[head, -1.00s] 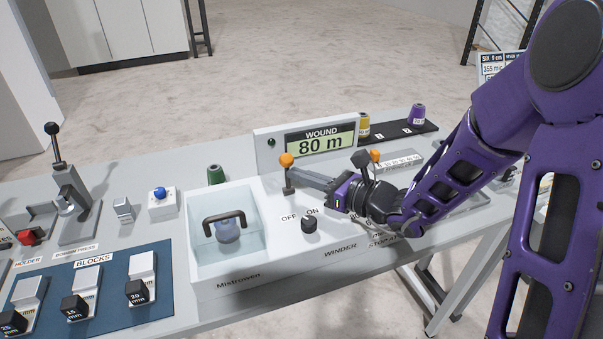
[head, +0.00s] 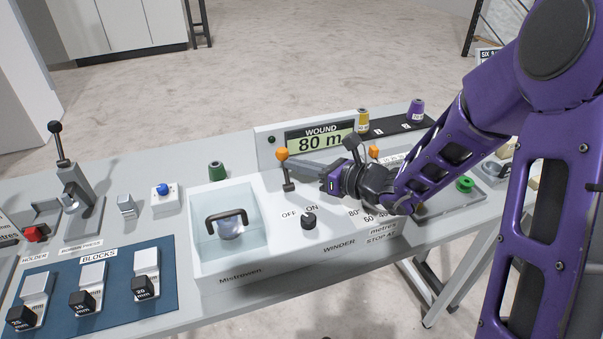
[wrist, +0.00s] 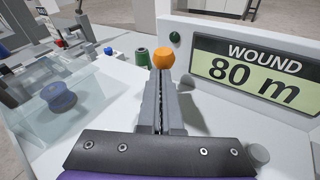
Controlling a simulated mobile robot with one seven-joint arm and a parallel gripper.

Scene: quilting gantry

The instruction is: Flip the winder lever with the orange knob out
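The winder lever with its round orange knob (head: 282,155) stands on the white winder housing (head: 262,258), its stem leaning slightly left in the head view. My gripper (head: 293,167) reaches in from the right, its fingers beside the upper stem just below the knob. In the wrist view the fingers (wrist: 162,80) lie together, with the knob (wrist: 163,57) just beyond their tips. They look shut. The stem is hidden there, and I cannot tell whether the tips touch it.
The WOUND display (head: 320,140) reads 80 m behind the lever. A clear-covered box with a black handle (head: 226,215) is to the left. Another orange-topped post (head: 374,151) stands behind my wrist.

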